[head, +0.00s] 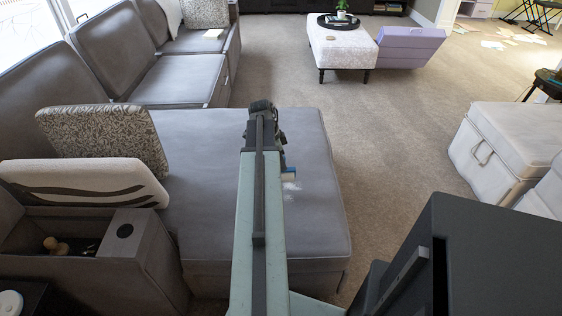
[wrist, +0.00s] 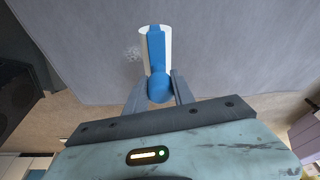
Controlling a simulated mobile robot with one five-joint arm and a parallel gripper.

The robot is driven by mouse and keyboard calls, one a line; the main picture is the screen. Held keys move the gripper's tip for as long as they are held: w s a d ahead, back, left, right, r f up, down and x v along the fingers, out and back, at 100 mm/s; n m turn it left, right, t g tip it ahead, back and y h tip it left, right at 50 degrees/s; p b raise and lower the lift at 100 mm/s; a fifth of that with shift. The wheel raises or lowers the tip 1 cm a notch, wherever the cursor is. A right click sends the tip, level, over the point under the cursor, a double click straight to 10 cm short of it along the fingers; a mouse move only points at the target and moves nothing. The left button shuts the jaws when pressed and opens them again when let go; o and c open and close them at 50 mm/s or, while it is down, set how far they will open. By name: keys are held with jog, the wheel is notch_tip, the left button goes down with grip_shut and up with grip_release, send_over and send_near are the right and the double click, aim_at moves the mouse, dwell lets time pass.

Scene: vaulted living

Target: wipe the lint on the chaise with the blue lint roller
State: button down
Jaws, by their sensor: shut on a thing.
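The grey chaise (head: 215,220) lies under my arm in the head view; its surface also fills the upper part of the wrist view (wrist: 235,45). A pale patch of lint (head: 291,187) shows on the chaise just right of my arm, and faintly left of the roller in the wrist view (wrist: 132,52). The blue lint roller (wrist: 158,70), with a white roll, is between the fingers of my gripper (wrist: 158,92), which is shut on it. In the head view the roller (head: 289,173) is partly hidden by my arm, close to the lint. I cannot tell whether it touches the chaise.
A patterned cushion (head: 105,138) and a white cushion (head: 85,180) lean at the chaise's left. An open console (head: 140,250) holds a small wooden object. A white ottoman (head: 345,52) and purple box (head: 410,45) stand beyond.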

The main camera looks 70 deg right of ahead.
jog(key=shift+r, duration=0.35)
notch_tip(320, 180, up, 3)
jog(key=p, duration=0.3)
jog(key=shift+r, duration=0.15)
